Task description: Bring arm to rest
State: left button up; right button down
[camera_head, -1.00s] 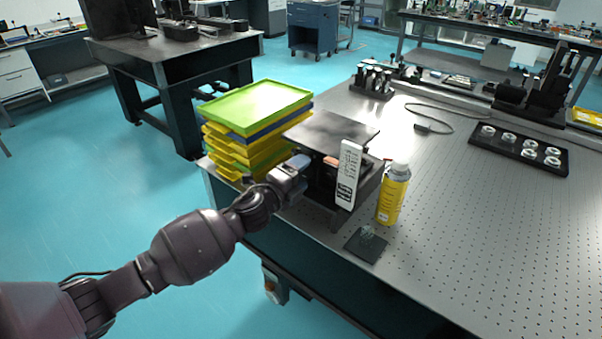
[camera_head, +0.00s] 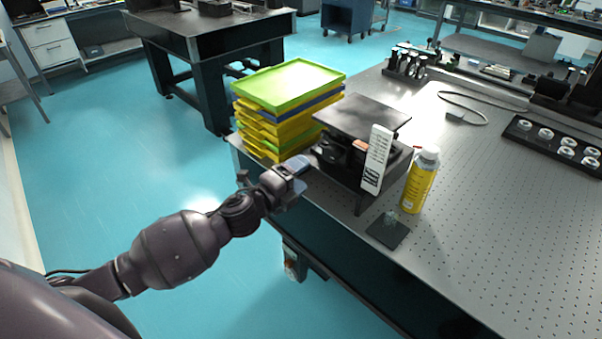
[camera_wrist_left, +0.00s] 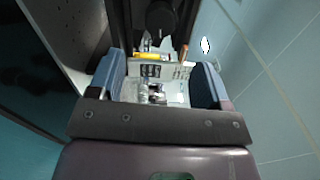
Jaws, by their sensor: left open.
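My left arm (camera_head: 180,250) reaches in from the lower left in the head view. Its gripper (camera_head: 297,178) is at the near left edge of the optical table (camera_head: 480,240), just in front of a black open-fronted box (camera_head: 362,118). In the left wrist view the two blue-grey fingers (camera_wrist_left: 160,88) stand wide apart with nothing held between them. A table edge shows at the left of that view and floor at the right. My right gripper is not in view.
Stacked yellow, blue and green trays (camera_head: 290,84) stand left of the box. A white label card (camera_head: 377,160), a yellow bottle (camera_head: 420,180) and a small dark plate (camera_head: 388,231) are to its right. Blue floor (camera_head: 90,180) lies clear at the left.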

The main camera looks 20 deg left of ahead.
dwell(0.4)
pick_arm(q)
jog(key=s+a+f+n+g+y, duration=0.1)
jog(key=s+f+n+g+y, duration=0.2)
jog(key=s+f+n, duration=0.7)
jog(key=s+a+f+n+g+y, duration=0.2)
jog(key=s+f+n, duration=0.7)
jog(key=s, duration=0.8)
jog(key=n+g+y, duration=0.1)
jog(key=n, duration=0.2)
jog(key=shift+s+a+f, duration=0.15)
jog(key=shift+a+f, duration=0.05)
jog(key=shift+f, duration=0.2)
